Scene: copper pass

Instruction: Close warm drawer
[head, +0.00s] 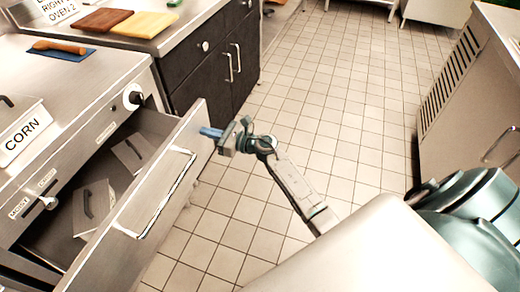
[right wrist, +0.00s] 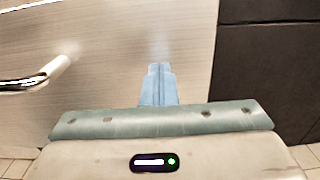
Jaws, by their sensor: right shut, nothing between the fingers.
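The warm drawer (head: 150,205) is a steel drawer pulled well out of the counter at the left in the head view. Its front has a long bar handle (head: 168,197), whose end also shows at the left in the right wrist view (right wrist: 35,78). My right gripper (head: 207,132) is shut and empty, with its blue fingertips at the drawer front near its far upper end. In the right wrist view the closed fingers (right wrist: 157,85) point at the drawer's front panel (right wrist: 110,60), right of the handle. I cannot tell if they touch it. My left gripper is not in view.
Inside the drawer are lidded steel pans (head: 95,205). A dark cabinet (head: 225,65) stands beyond. Another steel unit (head: 465,110) is at the right. The tiled floor (head: 335,90) between is clear.

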